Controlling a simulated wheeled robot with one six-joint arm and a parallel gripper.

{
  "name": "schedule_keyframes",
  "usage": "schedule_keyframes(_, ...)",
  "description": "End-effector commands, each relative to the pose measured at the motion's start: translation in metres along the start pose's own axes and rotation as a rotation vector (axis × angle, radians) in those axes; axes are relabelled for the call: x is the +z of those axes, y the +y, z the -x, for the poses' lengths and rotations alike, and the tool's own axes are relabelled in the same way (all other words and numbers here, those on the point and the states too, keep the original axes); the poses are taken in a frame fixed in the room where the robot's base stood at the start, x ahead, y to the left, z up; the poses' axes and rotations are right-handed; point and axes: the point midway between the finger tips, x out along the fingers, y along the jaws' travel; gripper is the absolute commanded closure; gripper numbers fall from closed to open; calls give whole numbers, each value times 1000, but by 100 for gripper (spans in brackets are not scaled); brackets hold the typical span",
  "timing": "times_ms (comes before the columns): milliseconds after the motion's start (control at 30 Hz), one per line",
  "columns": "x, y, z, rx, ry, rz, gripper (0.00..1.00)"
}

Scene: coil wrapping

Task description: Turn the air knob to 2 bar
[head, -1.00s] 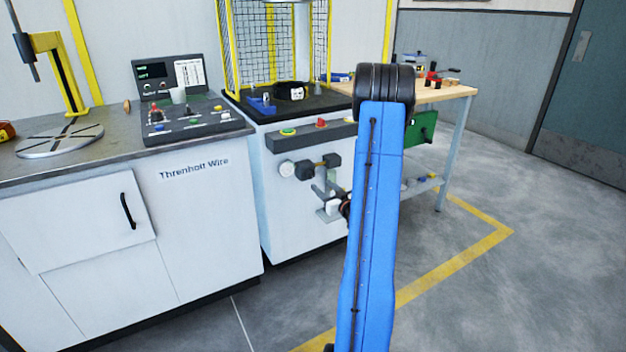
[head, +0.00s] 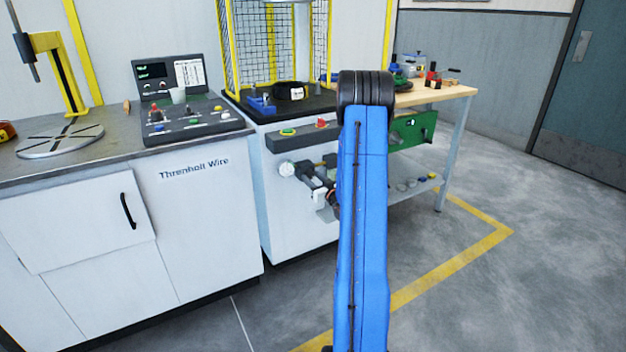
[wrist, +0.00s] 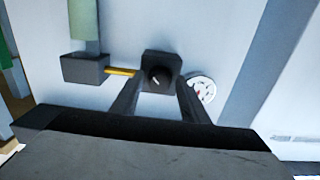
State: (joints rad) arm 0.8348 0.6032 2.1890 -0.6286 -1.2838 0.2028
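The air knob (wrist: 160,78) is a round black knob with a pale mark, on a dark square block in the wrist view. The white pressure gauge (wrist: 201,90) is just right of it; its reading is too small to tell. The gauge also shows in the head view (head: 286,169) on the white cabinet front. My gripper (wrist: 160,86) is open, one finger on each side of the knob in the picture. I cannot tell whether the fingers touch it. In the head view my gripper and arm hide most of the knob's block.
A yellow pipe piece (wrist: 119,72) joins the knob's block to another dark block (wrist: 85,69) at the left. A button panel (head: 300,136) juts out above the gauge. A wooden bench (head: 436,94) stands at the right. The floor in front is clear.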

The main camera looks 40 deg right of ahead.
Motion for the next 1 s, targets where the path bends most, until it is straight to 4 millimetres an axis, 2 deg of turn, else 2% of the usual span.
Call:
schedule_keyframes(33, 0, 0, 0, 0, 0, 0, 72)
schedule_keyframes(100, 0, 0, 0, 0, 0, 0, 89)
schedule_keyframes(133, 0, 0, 0, 0, 0, 0, 93)
schedule_keyframes(567, 0, 0, 0, 0, 0, 77, 93)
schedule_keyframes(1000, 0, 1, 0, 0, 0, 440, 93)
